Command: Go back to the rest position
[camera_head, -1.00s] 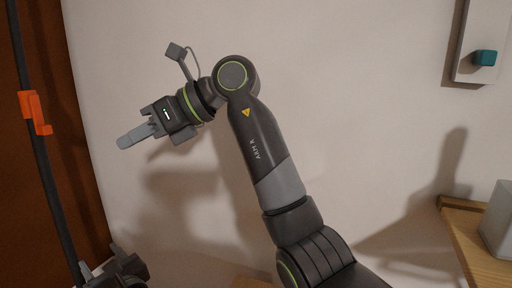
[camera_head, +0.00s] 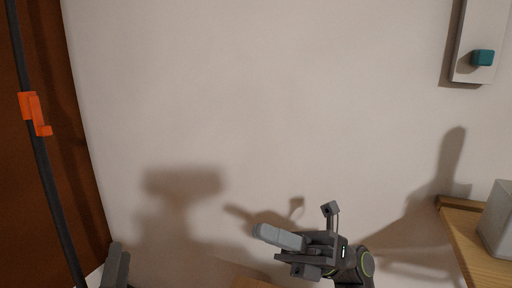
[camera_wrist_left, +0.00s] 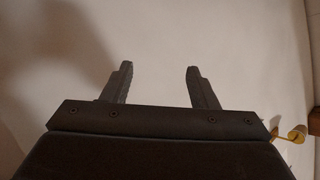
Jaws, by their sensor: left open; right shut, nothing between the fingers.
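My right gripper (camera_head: 265,233) is low in the middle of the head view, its fingers together and pointing left, with nothing between them. My left gripper (camera_head: 117,262) shows only in part at the bottom left edge of the head view. In the left wrist view my left gripper (camera_wrist_left: 159,70) has its two dark fingers spread apart, with only a pale surface behind them. Most of my left arm is out of view.
A pale wall fills the middle. A dark pole with an orange clip (camera_head: 35,112) stands at the left. A teal knob (camera_head: 482,58) sits on a panel at upper right. A wooden shelf (camera_head: 462,236) with a grey box (camera_head: 498,220) is at right.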

